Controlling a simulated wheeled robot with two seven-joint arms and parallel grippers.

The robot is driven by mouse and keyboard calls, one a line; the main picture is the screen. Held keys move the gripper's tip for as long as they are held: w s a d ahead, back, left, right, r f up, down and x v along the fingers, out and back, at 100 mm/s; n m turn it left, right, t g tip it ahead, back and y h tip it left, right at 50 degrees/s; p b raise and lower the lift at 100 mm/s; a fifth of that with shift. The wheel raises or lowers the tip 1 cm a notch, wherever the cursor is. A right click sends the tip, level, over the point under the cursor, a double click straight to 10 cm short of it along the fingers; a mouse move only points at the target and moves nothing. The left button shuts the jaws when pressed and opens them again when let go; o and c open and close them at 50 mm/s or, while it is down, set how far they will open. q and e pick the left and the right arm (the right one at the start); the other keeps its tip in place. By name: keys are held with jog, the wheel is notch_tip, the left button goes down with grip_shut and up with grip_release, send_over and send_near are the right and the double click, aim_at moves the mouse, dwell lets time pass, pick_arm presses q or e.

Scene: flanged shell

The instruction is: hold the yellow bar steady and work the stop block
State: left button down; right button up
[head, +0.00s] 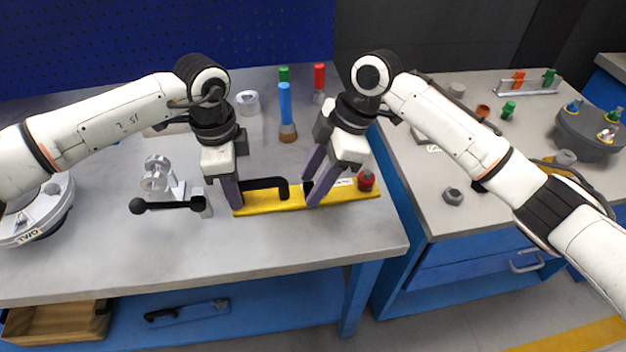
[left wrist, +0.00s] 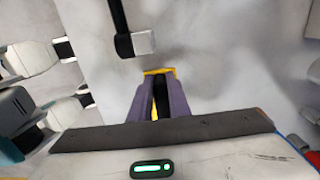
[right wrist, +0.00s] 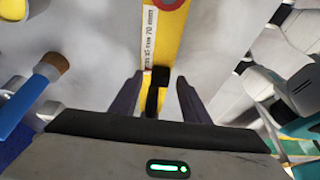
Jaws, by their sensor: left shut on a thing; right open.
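The yellow bar (head: 272,204) lies flat on the grey bench, with a black handle (head: 264,184) on its left half. My left gripper (head: 232,206) is shut at the bar's left end; the left wrist view shows a black strip, seemingly the handle, between its purple fingers (left wrist: 160,100). My right gripper (head: 316,194) is open over the bar's right half. In the right wrist view its fingers (right wrist: 158,98) stand on either side of a dark piece (right wrist: 154,92) on the bar, apparently the stop block, beside a white printed scale. The block is mostly hidden in the head view.
A red knob (head: 366,180) sits at the bar's right end. A metal clamp with a black lever (head: 168,205) stands left of the bar. The bench front is clear.

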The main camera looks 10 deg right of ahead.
jog(key=shift+a+f, duration=0.15)
jog(key=shift+f, duration=0.1)
grip_shut()
jog(key=d, duration=0.7)
jog(key=shift+d, duration=0.4)
grip_release()
